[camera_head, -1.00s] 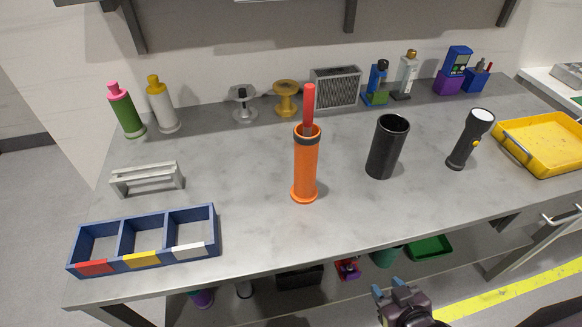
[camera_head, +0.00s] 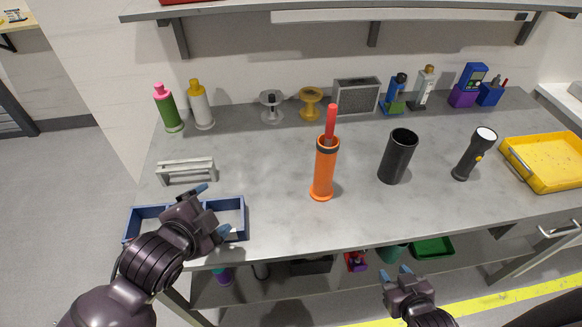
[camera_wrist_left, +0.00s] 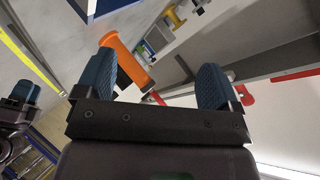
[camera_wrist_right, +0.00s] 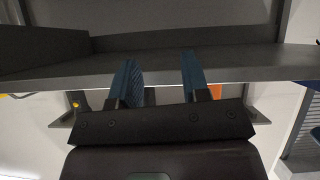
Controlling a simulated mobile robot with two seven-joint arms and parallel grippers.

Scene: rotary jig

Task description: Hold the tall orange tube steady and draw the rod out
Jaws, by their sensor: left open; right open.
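The tall orange tube (camera_head: 324,172) stands upright on the grey table, with a dark band near its top. A red rod (camera_head: 331,120) sticks up out of its mouth; its lower part is hidden inside. My left gripper (camera_head: 212,211) is open and empty over the blue divided tray, well left of the tube. In the left wrist view the tube (camera_wrist_left: 125,62) shows beyond the open fingers (camera_wrist_left: 155,86). My right gripper (camera_head: 397,277) is open and empty in front of the table's front edge, lower right of the tube. Its open fingers also show in the right wrist view (camera_wrist_right: 160,80).
A black cup (camera_head: 397,157) and a black flashlight (camera_head: 472,156) stand right of the tube. A yellow tray (camera_head: 545,165) is at far right. The blue tray (camera_head: 240,205) and a grey rack (camera_head: 186,171) are at left. Bottles and spools line the back. A lower shelf sits beneath.

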